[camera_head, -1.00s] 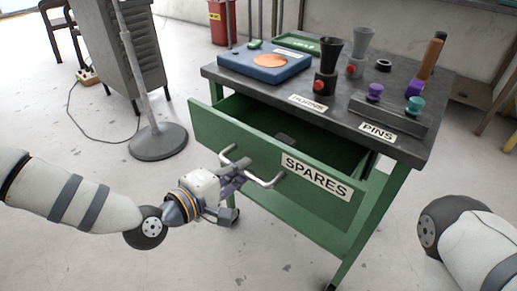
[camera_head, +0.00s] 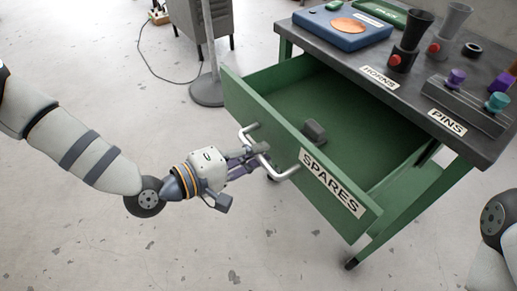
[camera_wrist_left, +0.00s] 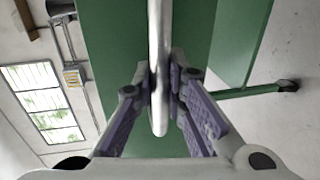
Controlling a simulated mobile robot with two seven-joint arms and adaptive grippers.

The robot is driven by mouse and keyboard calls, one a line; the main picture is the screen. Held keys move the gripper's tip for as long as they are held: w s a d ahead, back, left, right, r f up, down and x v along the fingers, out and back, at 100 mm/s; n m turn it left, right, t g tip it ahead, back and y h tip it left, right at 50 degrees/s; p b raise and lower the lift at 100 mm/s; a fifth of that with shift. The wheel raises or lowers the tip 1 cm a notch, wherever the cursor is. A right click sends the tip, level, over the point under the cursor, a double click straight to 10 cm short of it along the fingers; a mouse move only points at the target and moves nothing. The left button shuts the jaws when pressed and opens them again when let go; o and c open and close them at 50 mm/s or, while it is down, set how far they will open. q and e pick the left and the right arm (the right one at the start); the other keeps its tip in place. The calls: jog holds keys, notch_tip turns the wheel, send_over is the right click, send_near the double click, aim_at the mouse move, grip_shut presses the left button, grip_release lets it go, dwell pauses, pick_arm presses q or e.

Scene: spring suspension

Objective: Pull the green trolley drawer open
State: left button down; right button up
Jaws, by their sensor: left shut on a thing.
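The green drawer (camera_head: 285,138), labelled SPARES, stands well out from the green trolley (camera_head: 420,205), and its inside shows. A small dark grey block (camera_head: 314,130) lies in it. A silver bar handle (camera_head: 282,174) is on the drawer front. My left gripper (camera_head: 256,160) is shut on the handle. In the left wrist view the bar of the handle (camera_wrist_left: 158,70) runs between the two fingers (camera_wrist_left: 162,88), which press on it from both sides. Of my right arm only a link shows at the right edge; its gripper is out of view.
On the dark trolley top (camera_head: 405,95) are a blue box (camera_head: 343,30), black and grey horns (camera_head: 410,38), and a rack (camera_head: 465,102) with coloured pins. A stand base (camera_head: 207,92) is on the floor behind the left arm. The floor before the drawer is clear.

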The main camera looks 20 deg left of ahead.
pick_arm(q)
jog(key=c, duration=1.6)
grip_release()
jog(key=v, duration=1.2)
